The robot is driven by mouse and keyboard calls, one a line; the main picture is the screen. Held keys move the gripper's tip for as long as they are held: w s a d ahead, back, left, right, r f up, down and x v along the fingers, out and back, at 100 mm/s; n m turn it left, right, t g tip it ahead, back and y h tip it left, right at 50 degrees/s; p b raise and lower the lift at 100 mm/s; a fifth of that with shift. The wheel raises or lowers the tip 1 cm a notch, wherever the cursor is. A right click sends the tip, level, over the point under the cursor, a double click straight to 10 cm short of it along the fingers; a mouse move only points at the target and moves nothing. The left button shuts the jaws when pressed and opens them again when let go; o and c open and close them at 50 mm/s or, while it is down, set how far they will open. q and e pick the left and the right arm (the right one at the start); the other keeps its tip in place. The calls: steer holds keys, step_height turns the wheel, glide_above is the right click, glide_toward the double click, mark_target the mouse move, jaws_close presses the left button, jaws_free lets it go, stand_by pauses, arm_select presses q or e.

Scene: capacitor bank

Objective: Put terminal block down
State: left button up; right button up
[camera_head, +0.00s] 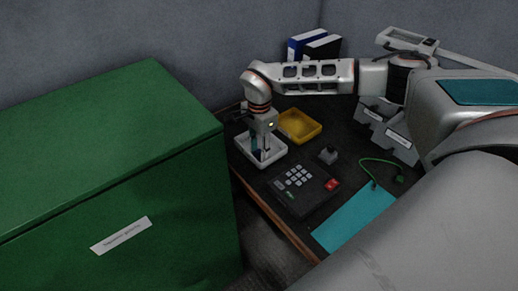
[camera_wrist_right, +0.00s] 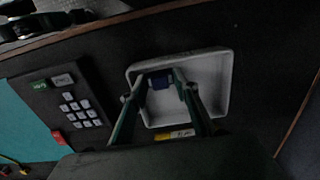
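My right gripper (camera_head: 262,156) points down into the white tray (camera_head: 277,153) on the dark table. In the right wrist view, the gripper (camera_wrist_right: 161,80) has its two fingers on either side of a small dark blue block, the terminal block (camera_wrist_right: 160,82). The fingers appear shut on it, over the far part of the tray (camera_wrist_right: 213,95). In the head view the fingers mostly hide the block. Whether it touches the tray floor is hard to tell. My left gripper is not in view.
A yellow tray (camera_head: 300,126) stands just behind the white one. A black keypad device (camera_head: 303,190), a small grey box with a dark knob (camera_head: 328,154), a teal mat (camera_head: 354,217) and a green cable (camera_head: 377,161) lie to the right. A green cabinet (camera_head: 110,170) stands left.

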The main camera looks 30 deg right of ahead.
mark_target(259, 151)
steer(key=shift+r, duration=0.1)
arm_select(q)
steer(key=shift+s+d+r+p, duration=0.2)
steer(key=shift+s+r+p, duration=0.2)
steer(key=shift+p, duration=0.5)
arm_select(e)
step_height(259, 151, up, 12)
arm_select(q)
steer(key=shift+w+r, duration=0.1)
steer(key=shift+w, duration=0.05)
